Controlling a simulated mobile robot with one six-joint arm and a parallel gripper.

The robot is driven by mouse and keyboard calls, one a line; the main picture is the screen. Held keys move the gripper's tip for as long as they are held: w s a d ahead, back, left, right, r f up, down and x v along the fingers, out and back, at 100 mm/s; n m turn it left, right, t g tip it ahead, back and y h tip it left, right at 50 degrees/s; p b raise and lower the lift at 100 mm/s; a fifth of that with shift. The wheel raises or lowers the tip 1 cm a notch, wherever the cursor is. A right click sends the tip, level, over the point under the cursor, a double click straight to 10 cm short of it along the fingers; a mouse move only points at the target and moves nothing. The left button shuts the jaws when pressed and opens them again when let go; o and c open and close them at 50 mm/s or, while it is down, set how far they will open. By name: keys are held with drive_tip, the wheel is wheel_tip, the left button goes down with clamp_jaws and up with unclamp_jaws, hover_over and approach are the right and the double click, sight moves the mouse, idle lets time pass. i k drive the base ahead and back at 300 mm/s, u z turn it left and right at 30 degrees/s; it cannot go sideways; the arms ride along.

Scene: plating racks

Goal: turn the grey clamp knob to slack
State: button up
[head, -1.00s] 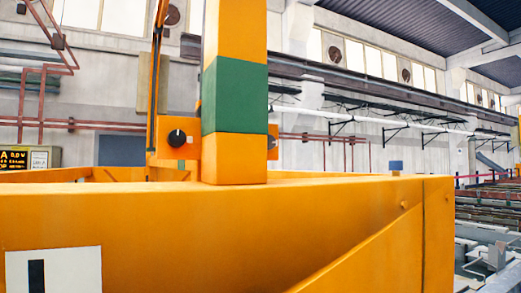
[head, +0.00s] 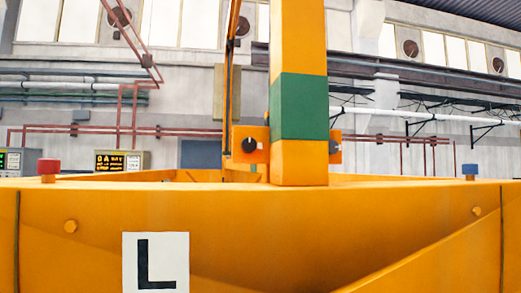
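No knob that is clearly grey shows in the head view. A dark round knob (head: 249,145) with a light pointer mark faces me on a small orange plate, just left of the upright orange post (head: 300,178) with a green band. A second dark knob (head: 334,146) shows partly at the post's right side. I cannot tell whether either is the clamp knob, or how it is set. My gripper is not in view.
A wide orange beam (head: 230,215) with an L sign (head: 170,245) crosses close in front. A red cap (head: 48,168) and a blue cap (head: 470,171) stand on its top edge. A display (head: 122,162) with orange characters is behind at the left.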

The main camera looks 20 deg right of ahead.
sight(334, 147)
drive_tip(key=u, duration=0.35)
drive_tip(key=k, duration=1.65)
drive_tip(key=z, duration=0.8)
drive_tip(key=i, duration=1)
